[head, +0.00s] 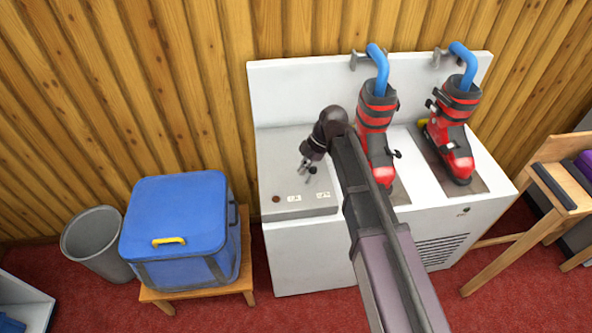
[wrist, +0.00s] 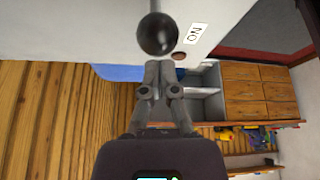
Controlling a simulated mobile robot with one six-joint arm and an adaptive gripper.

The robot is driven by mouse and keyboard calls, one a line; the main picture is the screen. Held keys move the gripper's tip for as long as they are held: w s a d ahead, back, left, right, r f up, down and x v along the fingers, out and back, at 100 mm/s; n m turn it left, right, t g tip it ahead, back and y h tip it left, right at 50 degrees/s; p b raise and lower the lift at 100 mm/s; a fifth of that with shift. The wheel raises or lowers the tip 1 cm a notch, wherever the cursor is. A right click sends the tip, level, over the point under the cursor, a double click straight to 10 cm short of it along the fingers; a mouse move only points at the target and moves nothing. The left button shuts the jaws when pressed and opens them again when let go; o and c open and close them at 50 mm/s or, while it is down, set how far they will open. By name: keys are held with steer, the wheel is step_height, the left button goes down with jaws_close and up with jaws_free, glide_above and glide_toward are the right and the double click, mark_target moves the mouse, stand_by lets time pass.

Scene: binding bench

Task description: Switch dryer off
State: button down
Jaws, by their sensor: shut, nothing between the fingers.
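The dryer (head: 293,270) is a white cabinet with a raised back panel, and a grey control box sits on its left end. In the wrist view a lever with a dark ball knob (wrist: 157,34) and a metal rod stands just beyond my fingertips. A white label (wrist: 195,34) with letters lies to its right. In the head view my gripper (head: 308,178) is over the control box (head: 300,210), and my gripper partly hides the lever there. My gripper (wrist: 158,72) is shut and empty in the wrist view. I cannot tell whether it touches the knob.
Two red and black ski boots (head: 376,130) (head: 455,130) stand on the dryer under blue tubes. A blue cooler box (head: 180,220) on a wooden stool and a grey bin (head: 95,240) stand to the left. A wooden bench (head: 530,225) stands at the right.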

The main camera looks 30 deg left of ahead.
steer(key=shift+w+d, duration=0.4)
steer(key=shift+w, duration=0.05)
steer(key=shift+w+d+f, duration=0.15)
steer(key=shift+w+d, duration=0.4)
steer(key=shift+d, duration=0.05)
steer(key=shift+s+a, duration=0.1)
steer(key=shift+s+a, duration=0.4)
steer(key=shift+a, duration=0.15)
stand_by(0.5)
